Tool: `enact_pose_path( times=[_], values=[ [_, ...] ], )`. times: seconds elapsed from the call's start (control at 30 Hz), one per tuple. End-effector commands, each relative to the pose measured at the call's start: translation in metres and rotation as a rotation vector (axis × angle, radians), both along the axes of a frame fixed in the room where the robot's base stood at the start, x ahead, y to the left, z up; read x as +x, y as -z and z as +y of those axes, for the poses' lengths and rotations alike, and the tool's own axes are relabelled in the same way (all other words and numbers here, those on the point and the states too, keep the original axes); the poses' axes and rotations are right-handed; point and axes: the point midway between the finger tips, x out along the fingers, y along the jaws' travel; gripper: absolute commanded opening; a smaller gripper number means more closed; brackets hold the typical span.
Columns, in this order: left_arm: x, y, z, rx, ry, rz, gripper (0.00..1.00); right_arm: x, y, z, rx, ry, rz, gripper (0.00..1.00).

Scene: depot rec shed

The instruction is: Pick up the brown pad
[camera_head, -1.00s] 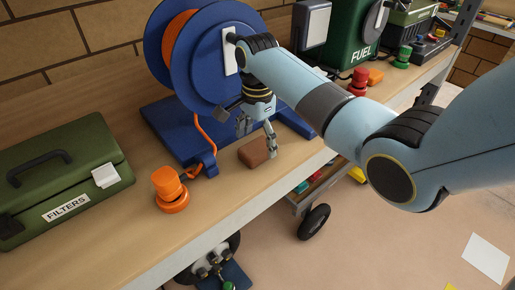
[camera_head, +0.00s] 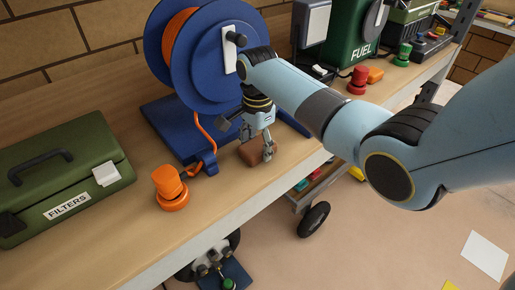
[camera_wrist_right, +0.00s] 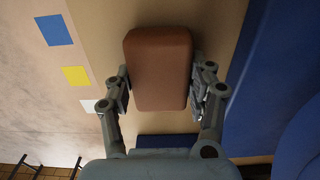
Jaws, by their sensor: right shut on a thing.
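The brown pad (camera_head: 251,152) is a small rounded block on the wooden bench, near its front edge and beside the blue reel base. My right gripper (camera_head: 258,150) has come down over it from above, with a finger on either side. In the right wrist view the brown pad (camera_wrist_right: 160,70) lies between the two fingers of my right gripper (camera_wrist_right: 160,90), which are shut on it. Whether the pad is clear of the bench top cannot be told. My left gripper is not in view.
A blue reel (camera_head: 190,50) with orange hose stands behind the gripper on a blue base (camera_head: 165,135). An orange knob-shaped piece (camera_head: 171,190) and a green FILTERS box (camera_head: 62,180) are to the left. Red and green pieces and a FUEL can (camera_head: 345,35) stand to the right.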

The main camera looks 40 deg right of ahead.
Motion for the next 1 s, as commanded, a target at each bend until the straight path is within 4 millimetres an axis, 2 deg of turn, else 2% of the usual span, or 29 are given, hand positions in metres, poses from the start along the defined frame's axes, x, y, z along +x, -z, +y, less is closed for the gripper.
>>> enact_pose_path(
  times=[0.27,0.37,0.47,0.8,1.0],
  values=[
    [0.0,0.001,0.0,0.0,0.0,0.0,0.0,0.001,-0.006,0.0,-0.001,0.0,-0.002,0.24],
    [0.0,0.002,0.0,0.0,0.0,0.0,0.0,0.001,-0.017,0.0,-0.001,0.0,-0.004,0.24],
    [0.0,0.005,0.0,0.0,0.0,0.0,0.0,0.002,-0.036,0.0,-0.001,0.0,-0.006,0.24],
    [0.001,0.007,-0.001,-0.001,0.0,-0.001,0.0,-0.07,-0.083,-0.02,-0.005,-0.002,-0.001,0.24],
    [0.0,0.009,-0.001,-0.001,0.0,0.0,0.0,-0.101,-0.103,-0.028,-0.004,0.0,-0.001,0.24]
  ],
)
